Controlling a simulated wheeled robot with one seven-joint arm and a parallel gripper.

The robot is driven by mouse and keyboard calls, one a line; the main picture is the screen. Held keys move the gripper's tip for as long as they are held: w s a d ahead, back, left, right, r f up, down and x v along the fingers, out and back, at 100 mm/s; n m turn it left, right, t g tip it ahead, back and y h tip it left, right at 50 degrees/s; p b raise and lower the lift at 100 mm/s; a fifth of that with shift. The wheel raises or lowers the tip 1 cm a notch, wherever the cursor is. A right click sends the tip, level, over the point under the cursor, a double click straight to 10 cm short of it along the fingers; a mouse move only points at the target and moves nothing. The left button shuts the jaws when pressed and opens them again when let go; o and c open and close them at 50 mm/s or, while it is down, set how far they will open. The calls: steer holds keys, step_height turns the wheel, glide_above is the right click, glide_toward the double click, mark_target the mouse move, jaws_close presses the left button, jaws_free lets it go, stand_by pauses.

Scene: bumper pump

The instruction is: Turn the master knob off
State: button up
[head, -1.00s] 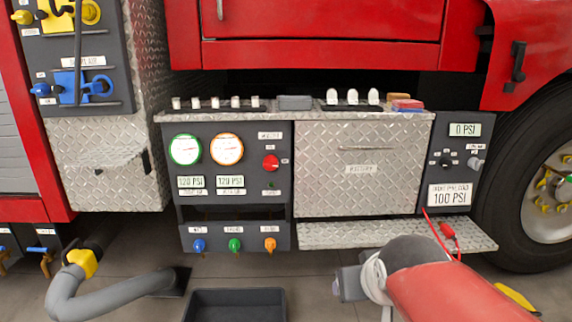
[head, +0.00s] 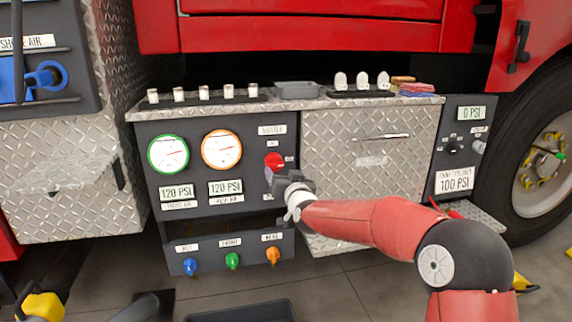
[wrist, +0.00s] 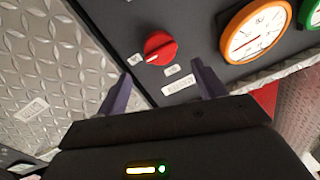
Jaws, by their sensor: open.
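The red master knob (head: 274,160) is on the dark panel, under a label that reads MASTER (head: 272,130). It also shows in the wrist view (wrist: 160,47), where its pale pointer line lies toward the lower left, near a small white label. My gripper (wrist: 160,90) is open and empty, its two fingers spread on either side of the space below the knob and apart from it. In the head view my gripper (head: 278,182) is just below the knob; its fingertips are hard to make out there.
A green-ringed gauge (head: 168,154) and an orange-ringed gauge (head: 221,149) are left of the knob. Blue, green and orange valves (head: 232,261) sit below. A tread-plate drawer (head: 355,165) is to the right. Small cups (head: 204,92) stand on the ledge above.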

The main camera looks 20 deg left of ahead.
mark_target(277, 165)
steer(key=p+x, duration=0.1)
steer(key=x, duration=0.6)
steer(key=shift+a, duration=0.15)
steer(key=c, duration=0.9)
